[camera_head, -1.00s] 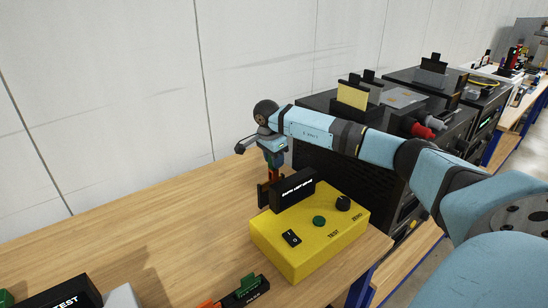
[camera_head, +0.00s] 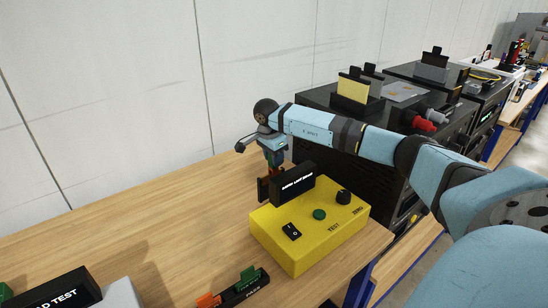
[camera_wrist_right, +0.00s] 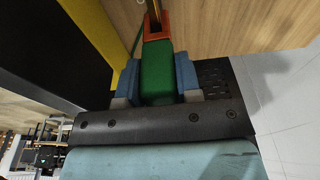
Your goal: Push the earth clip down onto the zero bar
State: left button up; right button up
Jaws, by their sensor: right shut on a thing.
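The earth clip (camera_wrist_right: 158,75) has a green body with an orange front end. My right gripper (camera_head: 273,157) is shut on it, with blue fingers on both sides of the green body in the right wrist view (camera_wrist_right: 158,78). In the head view the clip points down behind the yellow tester (camera_head: 310,235). The zero bar is a narrow copper-brown strip at the orange end (camera_wrist_right: 153,17), beside the dark post (camera_head: 263,190) behind the tester. The clip's end meets or overlaps the bar, but I cannot tell how deeply it is seated. My left gripper is out of view.
The tester has a black display, a switch, a green button and a knob. A black holder (camera_head: 245,288) with green and orange pieces stands in front. Black rack units (camera_head: 330,150) stand at the right, below my right arm.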

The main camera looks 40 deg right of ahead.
jog(key=shift+f+b, duration=0.3)
jog(key=shift+f, duration=0.25)
jog(key=o, duration=1.1)
jog(key=shift+c, duration=0.2)
jog(key=shift+r, duration=0.1)
notch_tip(320, 180, up, 14)
jog(key=a+b, duration=0.1)
jog(key=a, duration=0.1)
jog(key=shift+f, duration=0.25)
jog(key=shift+w+a, duration=0.1)
